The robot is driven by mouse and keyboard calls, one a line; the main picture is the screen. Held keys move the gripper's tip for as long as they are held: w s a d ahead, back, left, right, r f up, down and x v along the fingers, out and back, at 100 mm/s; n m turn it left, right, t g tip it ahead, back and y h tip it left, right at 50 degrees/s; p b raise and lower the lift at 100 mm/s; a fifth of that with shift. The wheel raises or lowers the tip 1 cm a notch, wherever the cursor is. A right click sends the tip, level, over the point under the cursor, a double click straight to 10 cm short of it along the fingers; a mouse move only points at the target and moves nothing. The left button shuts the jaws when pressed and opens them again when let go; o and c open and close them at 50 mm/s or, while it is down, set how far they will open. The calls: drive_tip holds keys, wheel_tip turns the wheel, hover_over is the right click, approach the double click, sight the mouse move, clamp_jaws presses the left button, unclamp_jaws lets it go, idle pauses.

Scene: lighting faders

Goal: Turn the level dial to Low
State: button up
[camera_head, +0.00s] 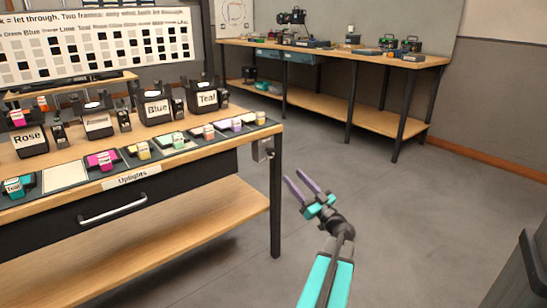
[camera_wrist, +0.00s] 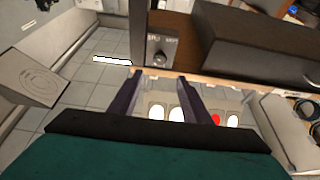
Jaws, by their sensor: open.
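The level dial looks to be the small knob (camera_head: 268,153) on a grey plate at the right end of the workbench, beside the front corner leg. In the wrist view the knob (camera_wrist: 159,59) shows on its plate, with small lettering above it too blurred to read. Which way its pointer faces cannot be told. My gripper (camera_head: 294,177) is open and empty, in the air to the right of the bench leg, apart from the dial. In the wrist view the two dark fingers (camera_wrist: 160,78) are spread, and the dial appears beyond and between their tips.
The workbench (camera_head: 200,232) holds labelled black lamps such as Blue (camera_head: 157,108) and Teal (camera_head: 207,99), and coloured gel pieces along its front. A drawer handle (camera_head: 112,207) sticks out. A second bench (camera_head: 330,55) stands at the back. The floor (camera_head: 430,210) between is clear.

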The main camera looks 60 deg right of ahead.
sight(272, 152)
drive_tip(key=shift+w, duration=0.15)
drive_tip(key=b+x, duration=0.4)
drive_tip(key=x, duration=0.8)
drive_tip(key=shift+w+d, duration=0.1)
drive_tip(key=shift+d, duration=0.05)
drive_tip(key=shift+w+d+r+b, duration=0.15)
drive_tip(key=shift+w+r+b, duration=0.25)
drive_tip(key=shift+w, duration=0.15)
drive_tip(key=c, duration=1)
drive_tip(key=shift+f, duration=0.1)
